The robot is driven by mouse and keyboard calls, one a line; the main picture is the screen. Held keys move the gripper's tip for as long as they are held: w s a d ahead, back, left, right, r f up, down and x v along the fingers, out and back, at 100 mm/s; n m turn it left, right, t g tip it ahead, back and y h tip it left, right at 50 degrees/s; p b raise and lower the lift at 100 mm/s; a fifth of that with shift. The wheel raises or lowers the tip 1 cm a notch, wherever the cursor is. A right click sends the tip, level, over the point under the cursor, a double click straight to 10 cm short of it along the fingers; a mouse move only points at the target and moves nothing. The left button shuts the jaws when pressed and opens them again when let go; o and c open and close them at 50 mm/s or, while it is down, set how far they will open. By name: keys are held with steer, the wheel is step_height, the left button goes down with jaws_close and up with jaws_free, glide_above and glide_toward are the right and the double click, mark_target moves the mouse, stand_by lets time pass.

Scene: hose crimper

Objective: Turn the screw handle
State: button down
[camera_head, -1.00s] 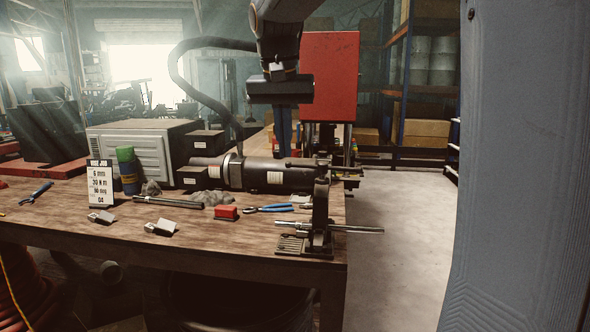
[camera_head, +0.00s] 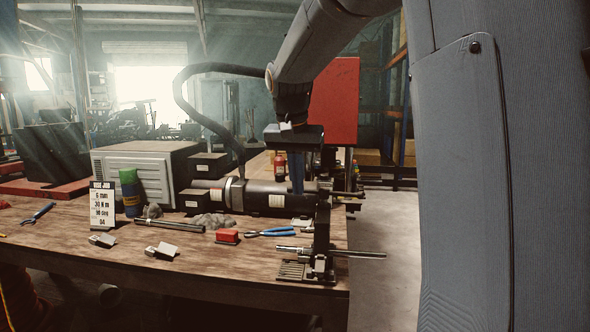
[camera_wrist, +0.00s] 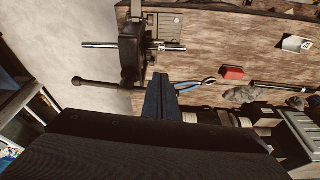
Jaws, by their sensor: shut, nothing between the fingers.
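A dark crimper stand (camera_head: 321,235) is clamped at the table's right front corner, with a silver rod (camera_head: 360,254) through it. In the wrist view the stand (camera_wrist: 132,45) and rod (camera_wrist: 100,45) show at upper left. A dark bar with a rounded end, seemingly the screw handle (camera_wrist: 100,84), sticks out left beside the stand. My gripper (camera_head: 297,190) points down with blue fingers, shut and empty, behind the stand. In the wrist view the fingertips (camera_wrist: 161,82) are right of the bar, apart from it in the picture.
A black cylinder (camera_head: 275,197) lies behind the stand, close to my fingers. Blue pliers (camera_head: 270,232), a red block (camera_head: 228,237) and a job card (camera_head: 102,205) are on the wooden table (camera_head: 200,260). Clear floor (camera_head: 385,225) lies to the right.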

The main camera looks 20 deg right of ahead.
steer(key=shift+w+d+f, duration=0.15)
steer(key=shift+w+d, duration=0.45)
steer(key=shift+w, duration=0.1)
steer(key=shift+w, duration=0.1)
steer(key=shift+w+d+f+p, duration=0.1)
steer(key=shift+w+d+p, duration=0.25)
steer(key=shift+w+p, duration=0.15)
steer(key=shift+s, duration=0.1)
